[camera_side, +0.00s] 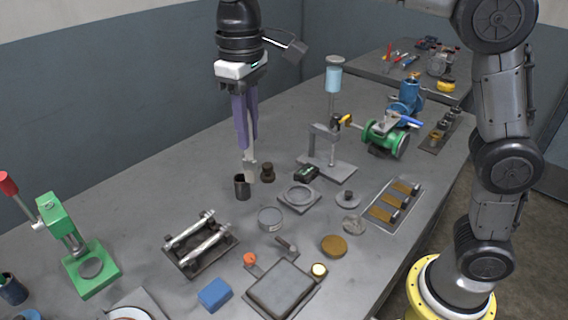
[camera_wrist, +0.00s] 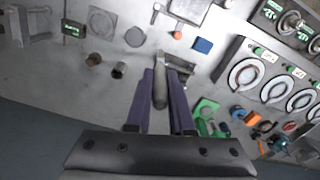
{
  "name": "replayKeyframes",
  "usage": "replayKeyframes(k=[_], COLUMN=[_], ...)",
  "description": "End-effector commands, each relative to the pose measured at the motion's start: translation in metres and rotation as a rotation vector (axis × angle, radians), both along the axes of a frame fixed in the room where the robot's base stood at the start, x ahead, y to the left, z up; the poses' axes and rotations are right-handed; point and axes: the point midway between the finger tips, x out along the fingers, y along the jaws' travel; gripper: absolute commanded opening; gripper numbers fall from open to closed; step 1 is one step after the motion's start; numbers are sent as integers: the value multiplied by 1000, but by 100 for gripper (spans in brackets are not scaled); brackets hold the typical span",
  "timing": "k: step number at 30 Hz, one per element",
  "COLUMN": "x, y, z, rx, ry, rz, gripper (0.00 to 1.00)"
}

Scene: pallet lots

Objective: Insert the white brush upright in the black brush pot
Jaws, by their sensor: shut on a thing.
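My gripper (camera_side: 248,143) points down with its long purple fingers shut on the white brush (camera_side: 250,170). The brush hangs roughly upright below the fingertips, with its broad, pale end lowest. The black brush pot (camera_side: 242,187) stands upright on the table, just left of and slightly below the brush's lower end in the side view. The brush is not inside the pot; the exact gap is hard to tell. In the wrist view, the brush (camera_wrist: 160,88) lies between the fingers (camera_wrist: 162,92), and the pot (camera_wrist: 118,70) is left of it.
A dark brown knob-like piece (camera_side: 267,172) stands close right of the pot. A rack with metal rods (camera_side: 200,242) is in front. A stand (camera_side: 328,150) rises behind right.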

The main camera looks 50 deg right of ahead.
Motion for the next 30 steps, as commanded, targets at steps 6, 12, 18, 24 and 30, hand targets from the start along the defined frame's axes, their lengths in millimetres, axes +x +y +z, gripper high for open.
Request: replayKeyframes(k=[6,12,18,24,30], x=[68,119,146,150,149], y=[-23,-54,-83,-93,-93], z=[-1,-18,-45,-57,-66], rx=[0,-1,-1,0,0], ry=[1,2,2,-1,1], rz=[-103,-193,-256,-276,-276], gripper=[0,0,0,0,0])
